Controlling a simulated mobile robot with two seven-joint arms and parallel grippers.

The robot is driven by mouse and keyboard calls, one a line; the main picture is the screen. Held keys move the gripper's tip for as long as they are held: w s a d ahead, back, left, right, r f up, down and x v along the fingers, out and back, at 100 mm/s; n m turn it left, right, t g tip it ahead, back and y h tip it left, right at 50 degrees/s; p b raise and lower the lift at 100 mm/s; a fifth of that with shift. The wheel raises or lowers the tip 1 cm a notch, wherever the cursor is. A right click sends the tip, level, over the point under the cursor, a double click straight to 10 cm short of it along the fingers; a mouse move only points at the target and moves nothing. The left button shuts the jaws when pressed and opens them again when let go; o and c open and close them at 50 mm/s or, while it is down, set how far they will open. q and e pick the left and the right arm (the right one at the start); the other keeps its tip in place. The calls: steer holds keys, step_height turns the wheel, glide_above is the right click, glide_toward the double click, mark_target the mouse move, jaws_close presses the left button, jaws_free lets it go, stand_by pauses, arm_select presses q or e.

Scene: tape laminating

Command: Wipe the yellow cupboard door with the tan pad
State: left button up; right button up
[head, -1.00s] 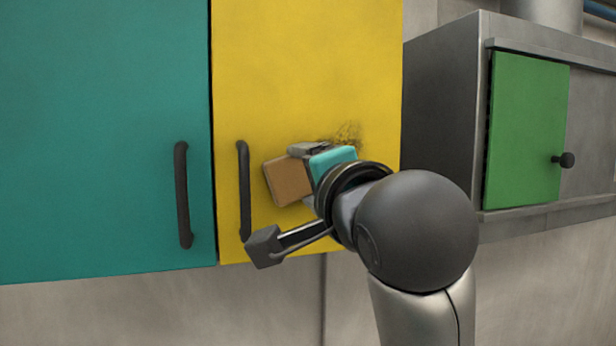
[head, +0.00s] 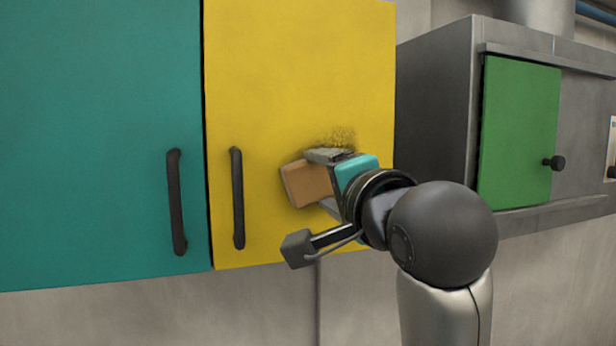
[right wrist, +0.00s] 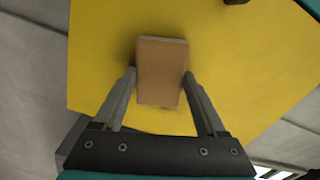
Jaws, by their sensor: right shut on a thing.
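The yellow cupboard door (head: 290,70) fills the middle of the head view, with a dark handle near its left edge. A dark speckled smudge (head: 340,136) shows on its lower right part, just above my right gripper. My right gripper (head: 322,182) is shut on the tan pad (head: 303,184) in front of the door. In the right wrist view the tan pad (right wrist: 161,72) sits between the two fingers, its face toward the yellow door (right wrist: 100,50). It looks close to or against the door; I cannot tell if it touches. My left gripper is not in view.
A teal cupboard door (head: 90,120) with a dark handle (head: 176,203) adjoins on the left. The yellow door's handle (head: 237,198) stands out left of the pad. A grey metal cabinet with a green door (head: 518,130) projects on the right.

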mark_target(295, 168)
steer(key=shift+w+d+r+p, duration=0.9)
steer(key=shift+w+d+p, duration=0.4)
steer(key=shift+d, duration=2.45)
steer(key=shift+s+a, duration=0.6)
steer(key=shift+a, duration=1.2)
steer(key=shift+s+a, duration=0.55)
steer(key=shift+a, duration=1.3)
steer(key=shift+s+a, duration=0.6)
steer(key=shift+a, duration=1.2)
steer(key=shift+r, duration=0.95)
steer(key=shift+w+d, duration=0.6)
steer(key=shift+d, duration=1.2)
steer(key=shift+w+d, duration=0.55)
steer(key=shift+d, duration=1.25)
steer(key=shift+w+d, duration=0.6)
steer(key=shift+d, duration=1.2)
steer(key=shift+v, duration=2.95)
